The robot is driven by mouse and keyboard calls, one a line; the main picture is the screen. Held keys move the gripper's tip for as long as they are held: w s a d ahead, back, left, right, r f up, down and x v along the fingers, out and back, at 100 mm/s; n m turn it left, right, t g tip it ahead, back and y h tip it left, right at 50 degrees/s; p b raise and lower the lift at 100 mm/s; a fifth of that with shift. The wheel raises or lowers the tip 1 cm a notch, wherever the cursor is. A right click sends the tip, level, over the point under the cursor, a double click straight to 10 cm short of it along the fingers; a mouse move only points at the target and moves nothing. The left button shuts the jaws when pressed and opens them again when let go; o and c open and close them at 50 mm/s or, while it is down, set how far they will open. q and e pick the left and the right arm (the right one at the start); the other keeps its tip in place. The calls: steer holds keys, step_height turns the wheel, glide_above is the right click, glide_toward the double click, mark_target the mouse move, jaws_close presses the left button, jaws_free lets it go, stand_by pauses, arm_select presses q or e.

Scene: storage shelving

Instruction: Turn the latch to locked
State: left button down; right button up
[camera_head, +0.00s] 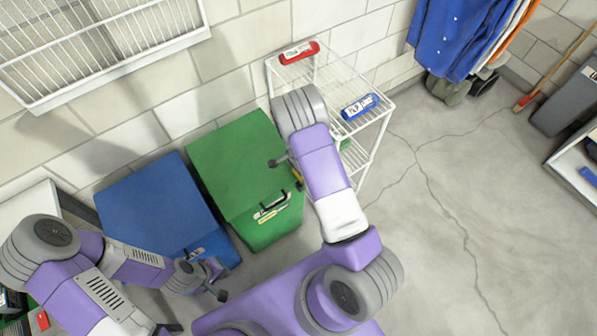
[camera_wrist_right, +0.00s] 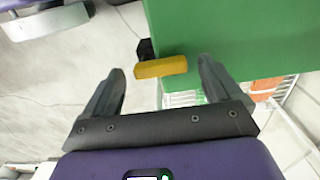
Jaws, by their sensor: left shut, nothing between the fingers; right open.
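The latch is a yellow bar (camera_wrist_right: 160,67) with a black block at its left end, beside the green box (camera_wrist_right: 235,35) in the right wrist view. In the head view only a bit of the yellow latch (camera_head: 297,177) shows at the green box's right side; my right arm hides the rest. My right gripper (camera_wrist_right: 160,75) is open, with the bar in the gap between its fingertips as seen; I cannot tell whether they touch. One finger of it shows in the head view. My left gripper (camera_head: 219,281) is shut and empty, low near the blue box (camera_head: 165,212).
The green box's front has a dark handle (camera_head: 270,207). A white wire rack (camera_head: 362,140) stands close on the right, holding a red item (camera_head: 299,52) and a blue item (camera_head: 360,106). A white grille (camera_head: 90,45) hangs on the wall.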

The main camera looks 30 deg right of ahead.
step_height(320, 180, up, 7)
steer(key=shift+p, duration=0.95)
steer(key=s+a+f+n+y, duration=0.2)
steer(key=s+a+n, duration=0.5)
steer(key=s+a, duration=0.1)
steer(key=s+a+f+n+y, duration=0.2)
steer(key=s+a+f+n, duration=0.1)
steer(key=s+a+n, duration=0.4)
steer(key=s+a, duration=0.2)
steer(key=s, duration=0.1)
steer(key=shift+s+a+f, duration=0.2)
steer(key=shift+a+f, duration=0.1)
steer(key=shift+f, duration=0.05)
